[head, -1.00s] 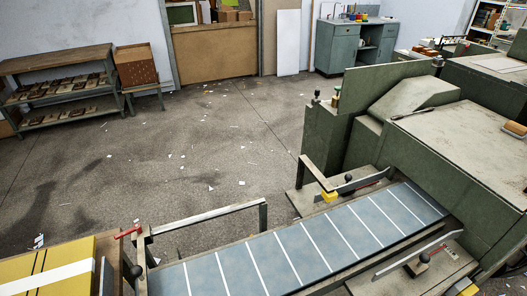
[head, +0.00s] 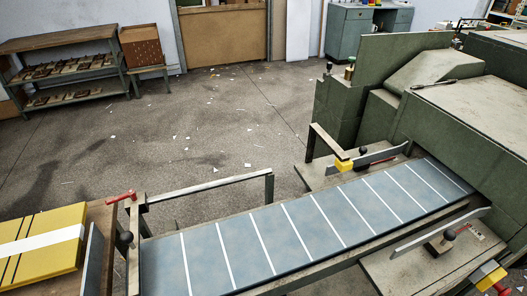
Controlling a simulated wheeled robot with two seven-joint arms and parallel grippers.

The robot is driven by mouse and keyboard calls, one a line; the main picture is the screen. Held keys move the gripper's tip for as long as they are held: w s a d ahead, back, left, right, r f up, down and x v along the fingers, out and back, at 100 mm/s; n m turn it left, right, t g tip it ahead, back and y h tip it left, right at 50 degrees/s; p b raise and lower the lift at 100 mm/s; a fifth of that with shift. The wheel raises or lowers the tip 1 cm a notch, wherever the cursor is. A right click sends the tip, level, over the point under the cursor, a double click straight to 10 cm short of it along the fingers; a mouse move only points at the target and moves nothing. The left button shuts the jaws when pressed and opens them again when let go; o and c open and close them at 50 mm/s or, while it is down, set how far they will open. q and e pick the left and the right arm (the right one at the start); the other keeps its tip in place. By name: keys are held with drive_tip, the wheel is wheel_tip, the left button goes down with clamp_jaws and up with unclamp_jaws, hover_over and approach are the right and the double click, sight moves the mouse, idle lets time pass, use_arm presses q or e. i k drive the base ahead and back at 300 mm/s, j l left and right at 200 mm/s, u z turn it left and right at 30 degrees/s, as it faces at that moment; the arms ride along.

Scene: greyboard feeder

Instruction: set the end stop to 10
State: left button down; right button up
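The feeder's belt table (head: 300,232), blue-grey with white cross lines, runs from lower left up to the green machine. At its left end is a crossbar with a red lever (head: 121,196) and a black knob (head: 126,238); I cannot tell whether this is the end stop. A metal side guide (head: 375,158) with a black knob, yellow block (head: 344,164) and small red-marked scale stands at the far side. A similar near guide (head: 437,232) has a black knob (head: 449,235) and a red-marked plate (head: 476,230). Scale numbers are too small to read. Neither gripper is in view.
A stack of yellow boards (head: 42,243) with a white band lies at the lower left. The green machine (head: 470,130) fills the right. A yellow block with a red lever (head: 488,277) is at the lower right. Floor (head: 210,125) beyond the feeder is open, with paper scraps.

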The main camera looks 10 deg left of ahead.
sight(133, 209)
drive_tip(key=k+l+u, duration=0.15)
drive_tip(key=u, duration=1.3)
drive_tip(key=k+z, duration=0.1)
drive_tip(key=z, duration=0.2)
